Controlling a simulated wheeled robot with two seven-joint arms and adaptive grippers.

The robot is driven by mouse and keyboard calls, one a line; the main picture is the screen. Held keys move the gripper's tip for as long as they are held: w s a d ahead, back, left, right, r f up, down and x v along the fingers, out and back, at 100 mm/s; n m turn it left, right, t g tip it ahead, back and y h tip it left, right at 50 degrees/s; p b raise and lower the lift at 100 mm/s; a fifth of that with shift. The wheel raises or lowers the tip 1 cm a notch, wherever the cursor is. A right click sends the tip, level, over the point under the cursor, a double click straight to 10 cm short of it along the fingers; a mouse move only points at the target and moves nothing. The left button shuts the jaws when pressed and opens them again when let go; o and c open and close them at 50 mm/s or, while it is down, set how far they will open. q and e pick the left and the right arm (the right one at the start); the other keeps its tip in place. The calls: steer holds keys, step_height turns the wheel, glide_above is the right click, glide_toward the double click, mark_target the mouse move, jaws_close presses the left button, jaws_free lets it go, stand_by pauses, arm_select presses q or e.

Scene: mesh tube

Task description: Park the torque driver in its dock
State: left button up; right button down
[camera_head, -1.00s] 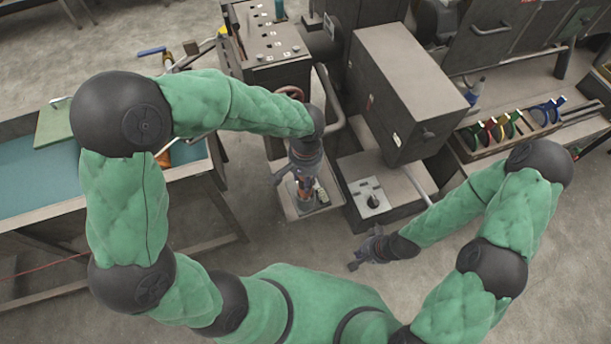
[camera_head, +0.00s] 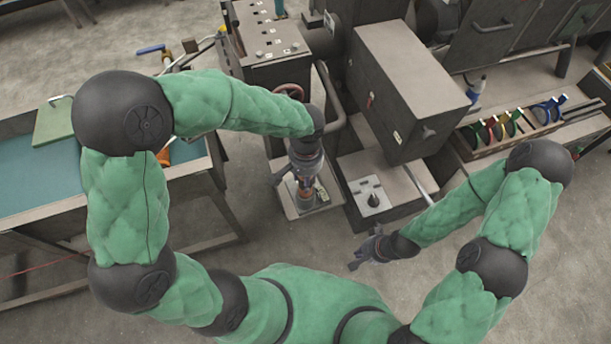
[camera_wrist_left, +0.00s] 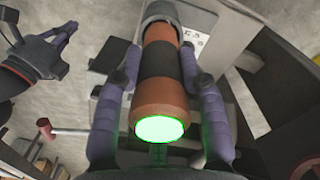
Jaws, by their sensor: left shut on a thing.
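The torque driver (camera_wrist_left: 160,75) fills the middle of the left wrist view. It has an orange-brown body with a wide black band and a glowing green end cap. My left gripper (camera_wrist_left: 158,100) is shut on it, with one purple-grey finger along each side. In the head view the left gripper (camera_head: 306,178) points down over a small light tray, and the driver is largely hidden beneath it. My right gripper (camera_head: 366,252) is empty and open, low over the floor; it also shows in the left wrist view (camera_wrist_left: 40,45). I cannot tell for sure which part is the dock.
A pale plate with a dark round fitting (camera_head: 372,198) lies on the low cabinet to the right. A tall grey box (camera_head: 405,80) stands behind it. A red handwheel (camera_head: 288,92) and a curved pipe are close to my left wrist. A teal-topped bench (camera_head: 40,180) is at left.

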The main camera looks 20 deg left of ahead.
arm_select(q)
steer(key=shift+f+b, duration=0.5)
steer(key=shift+f, duration=0.15)
stand_by(0.7)
steer(key=o, duration=1.3)
steer(key=shift+o, duration=0.2)
step_height(320, 180, up, 12)
steer(key=shift+w, duration=0.1)
